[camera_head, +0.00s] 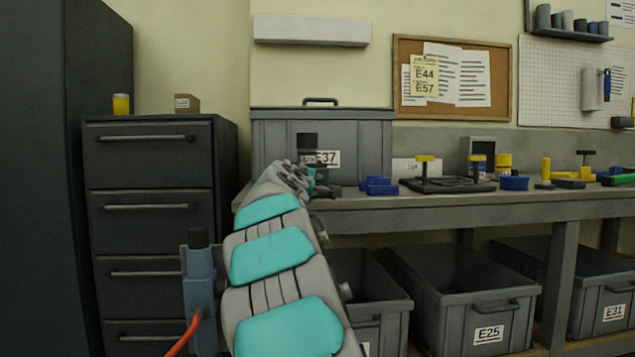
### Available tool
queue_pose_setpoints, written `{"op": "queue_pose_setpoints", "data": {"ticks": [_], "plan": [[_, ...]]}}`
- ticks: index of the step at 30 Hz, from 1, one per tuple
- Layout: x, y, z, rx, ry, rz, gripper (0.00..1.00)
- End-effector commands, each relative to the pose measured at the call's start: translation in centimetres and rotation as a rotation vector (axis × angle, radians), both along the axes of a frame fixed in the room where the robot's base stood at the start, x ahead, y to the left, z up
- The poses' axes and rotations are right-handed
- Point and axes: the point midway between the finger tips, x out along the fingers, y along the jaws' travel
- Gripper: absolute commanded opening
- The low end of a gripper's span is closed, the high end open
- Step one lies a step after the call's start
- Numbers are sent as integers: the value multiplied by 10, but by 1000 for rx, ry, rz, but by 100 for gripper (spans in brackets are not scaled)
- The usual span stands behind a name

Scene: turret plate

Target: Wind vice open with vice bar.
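My arm reaches forward to the bench, and my gripper (308,168) is at its far end, in front of the grey lidded box marked E37 (275,135). It is small and dark there, so I cannot tell whether its fingers are open or shut, or hold anything. A low blue block (378,186) sits on the bench just right of my gripper, apart from it. It may be the vice, but I cannot tell. I cannot make out a vice bar. A dark plate with a yellow-topped post (425,170) lies further right.
The bench (450,203) carries yellow and blue parts (514,183) and dark tools toward its right end. Grey bins marked E25 (488,334) and E31 (613,312) stand below. A dark drawer cabinet (150,240) stands left of my arm.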

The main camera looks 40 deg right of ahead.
Motion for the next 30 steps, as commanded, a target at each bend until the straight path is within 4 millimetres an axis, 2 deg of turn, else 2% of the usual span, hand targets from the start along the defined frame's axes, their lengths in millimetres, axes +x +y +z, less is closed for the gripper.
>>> {"op": "queue_pose_setpoints", "data": {"ticks": [1, 21, 22, 27, 30], "plan": [[0, -3, 5, -6, -9, 3, 0], [0, -3, 7, -7, -12, 5, 0], [0, -3, 7, -7, -12, 5, 36], [0, -3, 6, -5, -8, 3, 55], [0, -4, 3, -3, -6, 1, 56]]}}
